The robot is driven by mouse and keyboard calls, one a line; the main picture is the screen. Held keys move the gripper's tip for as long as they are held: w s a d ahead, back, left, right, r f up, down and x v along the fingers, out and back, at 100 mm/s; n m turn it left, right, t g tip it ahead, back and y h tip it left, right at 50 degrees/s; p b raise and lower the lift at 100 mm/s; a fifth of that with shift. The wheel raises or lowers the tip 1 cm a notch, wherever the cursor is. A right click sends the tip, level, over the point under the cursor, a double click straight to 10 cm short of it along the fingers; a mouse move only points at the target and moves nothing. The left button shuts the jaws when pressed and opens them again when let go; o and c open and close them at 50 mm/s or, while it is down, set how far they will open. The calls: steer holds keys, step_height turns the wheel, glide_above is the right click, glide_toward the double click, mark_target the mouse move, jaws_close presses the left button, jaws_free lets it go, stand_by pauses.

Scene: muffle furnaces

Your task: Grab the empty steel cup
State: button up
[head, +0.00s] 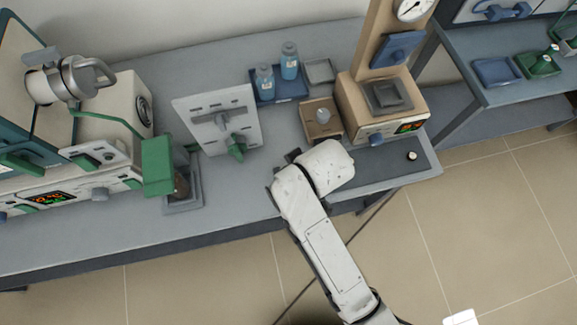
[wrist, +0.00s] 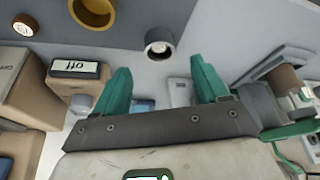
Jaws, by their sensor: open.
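In the wrist view a small round cup with a pale grey metal rim (wrist: 158,49) stands on the edge of a dark surface, just beyond the fingertips and roughly centred between them. In the head view my arm hides the fingers and these cups.
A small brown round piece (wrist: 22,25) lies at the upper left of the wrist view. In the head view, a dark mat (head: 385,170) holds one small round piece (head: 411,156). A brown box (head: 321,124), tan instrument (head: 350,105) and upright grey panel (head: 205,105) stand nearby.

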steer(key=shift+x, duration=2.85)
steer(key=shift+d, duration=0.1)
steer(key=c, duration=1.2)
